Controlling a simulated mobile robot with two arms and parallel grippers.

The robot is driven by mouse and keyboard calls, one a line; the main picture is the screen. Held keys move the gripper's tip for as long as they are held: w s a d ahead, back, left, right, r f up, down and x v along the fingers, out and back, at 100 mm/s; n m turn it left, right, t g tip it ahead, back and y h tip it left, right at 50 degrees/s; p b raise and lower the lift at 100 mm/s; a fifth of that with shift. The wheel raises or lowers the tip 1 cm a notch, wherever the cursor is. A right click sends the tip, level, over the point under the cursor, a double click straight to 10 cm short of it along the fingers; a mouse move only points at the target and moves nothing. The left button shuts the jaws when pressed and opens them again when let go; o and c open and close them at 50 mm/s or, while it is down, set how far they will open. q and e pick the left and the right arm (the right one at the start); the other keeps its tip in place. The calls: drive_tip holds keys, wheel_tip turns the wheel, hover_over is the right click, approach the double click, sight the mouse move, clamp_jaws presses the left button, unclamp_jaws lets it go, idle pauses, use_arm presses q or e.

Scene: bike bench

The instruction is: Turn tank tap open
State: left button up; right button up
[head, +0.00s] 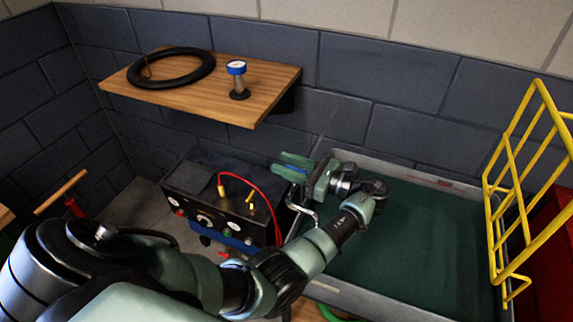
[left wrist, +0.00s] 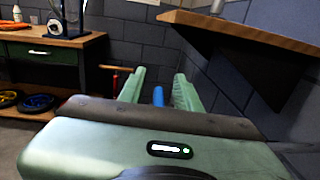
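My left gripper (head: 290,165) reaches in over the left rim of the grey tank (head: 410,172), fingers pointing left. In the left wrist view the gripper (left wrist: 158,88) is open, its green fingers apart with a narrow blue piece (left wrist: 158,96) between them. This blue piece also shows at the fingers in the head view (head: 292,169); it looks like a tap handle, with gaps on both sides. A bent chrome pipe (head: 304,211) shows just below the gripper at the tank's left rim. The tap's body is mostly hidden by my gripper and arm. My right gripper is not in view.
A yellow rack (head: 500,175) stands at the right.

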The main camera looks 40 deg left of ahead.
use_arm(q)
drive_tip(key=shift+d+f, duration=0.1)
drive_tip(key=shift+d, duration=0.15)
drive_tip(key=w+d+b, duration=0.1)
drive_tip(key=d+b, duration=0.1)
drive_tip(key=d, duration=0.5)
drive_tip(key=shift+b, duration=0.3)
drive_tip(key=shift+w+d, duration=0.1)
